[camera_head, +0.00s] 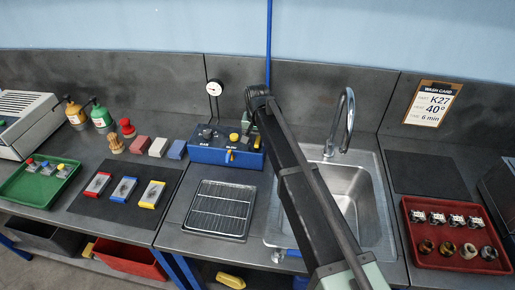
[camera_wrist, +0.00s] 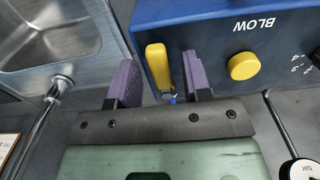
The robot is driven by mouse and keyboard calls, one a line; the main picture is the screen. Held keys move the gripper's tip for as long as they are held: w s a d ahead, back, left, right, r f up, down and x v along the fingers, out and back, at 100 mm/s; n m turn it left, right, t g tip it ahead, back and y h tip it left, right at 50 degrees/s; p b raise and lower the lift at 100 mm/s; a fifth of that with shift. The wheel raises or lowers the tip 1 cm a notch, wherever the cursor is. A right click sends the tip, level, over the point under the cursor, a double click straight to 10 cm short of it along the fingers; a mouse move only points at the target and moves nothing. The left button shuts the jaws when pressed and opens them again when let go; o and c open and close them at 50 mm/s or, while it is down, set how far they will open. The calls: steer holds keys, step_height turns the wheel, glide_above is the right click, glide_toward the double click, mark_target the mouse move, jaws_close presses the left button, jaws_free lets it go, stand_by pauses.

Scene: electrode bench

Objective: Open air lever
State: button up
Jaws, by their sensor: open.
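The air lever (camera_wrist: 158,67) is a yellow handle on the front of a blue control box (camera_wrist: 210,30), seen in the wrist view. My gripper (camera_wrist: 162,80) is open, with one purple finger on each side of the lever. The right finger is close to the lever; I cannot tell whether it touches. The left finger stands apart from it. In the head view the blue box (camera_head: 208,155) stands at the back of the bench left of the sink, and my arm covers its right end.
A yellow knob (camera_wrist: 243,66) under the word BLOW sits beside the lever. A sink (camera_head: 352,190) with a tall tap (camera_head: 347,110) lies to the right. A wire rack (camera_head: 217,208) lies in front of the box. A gauge (camera_head: 214,88) stands behind it.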

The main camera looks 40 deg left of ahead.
jaws_close()
